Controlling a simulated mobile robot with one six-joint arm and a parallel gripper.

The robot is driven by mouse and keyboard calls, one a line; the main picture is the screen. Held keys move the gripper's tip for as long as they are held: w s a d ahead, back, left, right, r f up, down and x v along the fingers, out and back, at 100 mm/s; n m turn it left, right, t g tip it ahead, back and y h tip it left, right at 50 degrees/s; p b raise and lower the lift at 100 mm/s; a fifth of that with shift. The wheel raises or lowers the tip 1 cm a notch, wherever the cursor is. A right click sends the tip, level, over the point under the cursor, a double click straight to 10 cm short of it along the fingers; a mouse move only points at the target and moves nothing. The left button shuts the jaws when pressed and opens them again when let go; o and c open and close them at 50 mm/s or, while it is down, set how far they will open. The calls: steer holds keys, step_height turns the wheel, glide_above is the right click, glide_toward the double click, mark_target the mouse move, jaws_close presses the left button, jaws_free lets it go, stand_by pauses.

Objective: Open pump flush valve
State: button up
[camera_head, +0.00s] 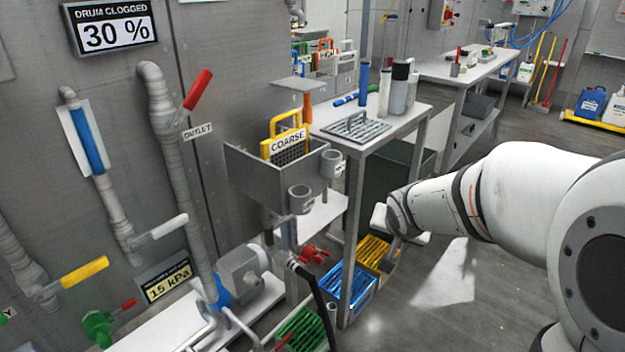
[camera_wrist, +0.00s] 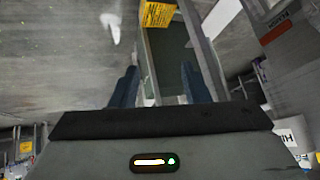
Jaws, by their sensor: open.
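No label in view reads pump flush, so I cannot tell which valve it is. A pump (camera_head: 240,275) with a blue fitting sits low beside the wall. A red valve (camera_head: 313,254) is just right of it. A green valve (camera_head: 98,325) with a red handle is at the lower left. Larger handles on the wall pipes are red (camera_head: 198,89) by the OUTLET label, white (camera_head: 170,226) and yellow (camera_head: 85,271). My gripper (camera_wrist: 160,88) is open and empty in the wrist view, its dark fingers apart. In the head view my arm reaches in from the right, apart from these valves.
A steel table (camera_head: 400,130) holds a grate and bottles. A bin (camera_head: 262,172) with a yellow COARSE screen stands left of it. Blue (camera_head: 355,290), yellow and green crates are on the floor below. A display (camera_head: 112,25) reads drum clogged 30 %. Floor at right is open.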

steer(key=w+a+f+m+t+y+b, duration=0.2)
steer(key=w+a+f+t, duration=0.1)
steer(key=w, duration=0.8)
steer(key=w+a+f+y+b, duration=0.2)
steer(key=w+a+f+y, duration=0.1)
steer(key=a, duration=0.4)
steer(key=w+a+f+m+y+b, duration=0.1)
steer(key=w+a+f+y+b, duration=0.2)
steer(key=w+a+y, duration=0.2)
steer(key=w+a+f+y+b, duration=0.2)
steer(key=w+a+y, duration=0.3)
steer(key=a, duration=0.3)
steer(key=shift+w+a+f+m, duration=0.2)
steer(key=shift+a+f+m, duration=0.15)
steer(key=shift+f, duration=0.25)
steer(key=shift+c, duration=0.4)
jaws_close()
